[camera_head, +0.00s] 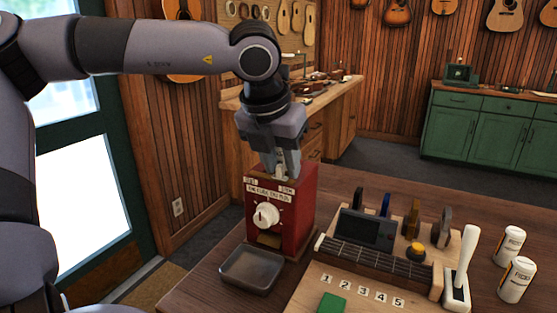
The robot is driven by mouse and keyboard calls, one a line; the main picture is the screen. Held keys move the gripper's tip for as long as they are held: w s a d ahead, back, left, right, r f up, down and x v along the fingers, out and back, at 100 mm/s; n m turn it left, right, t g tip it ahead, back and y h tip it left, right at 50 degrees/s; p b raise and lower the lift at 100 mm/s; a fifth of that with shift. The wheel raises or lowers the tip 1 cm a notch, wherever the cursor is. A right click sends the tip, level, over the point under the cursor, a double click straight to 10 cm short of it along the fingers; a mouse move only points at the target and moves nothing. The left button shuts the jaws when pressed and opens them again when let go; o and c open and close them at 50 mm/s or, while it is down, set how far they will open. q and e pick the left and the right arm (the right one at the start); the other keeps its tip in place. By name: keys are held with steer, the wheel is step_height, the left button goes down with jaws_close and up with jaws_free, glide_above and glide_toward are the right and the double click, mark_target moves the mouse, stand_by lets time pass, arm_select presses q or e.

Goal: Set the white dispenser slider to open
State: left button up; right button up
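A red dispenser box (305,205) stands on the wooden table, with a round white knob (266,216) on its front. A white label strip (268,193) and two small labels sit near its top edge; the lettering is too small to read surely. My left gripper (280,168) points down at the top of the box, its fingertips at or just above the top edge. A white slider is not clearly visible; the fingers cover that part. I cannot tell whether the fingers are shut or touching anything. My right gripper is not in view.
A grey metal tray (252,271) sits before the box. To its right are a wooden board with a fretboard (375,262), a dark screen (366,229), a yellow knob (418,249), a tall white lever (463,265) and two white canisters (517,279).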

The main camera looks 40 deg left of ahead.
arm_select(q)
steer(key=shift+r, duration=0.1)
steer(key=v, duration=0.7)
steer(key=shift+b, duration=0.35)
steer(key=shift+d, duration=0.1)
stand_by(0.3)
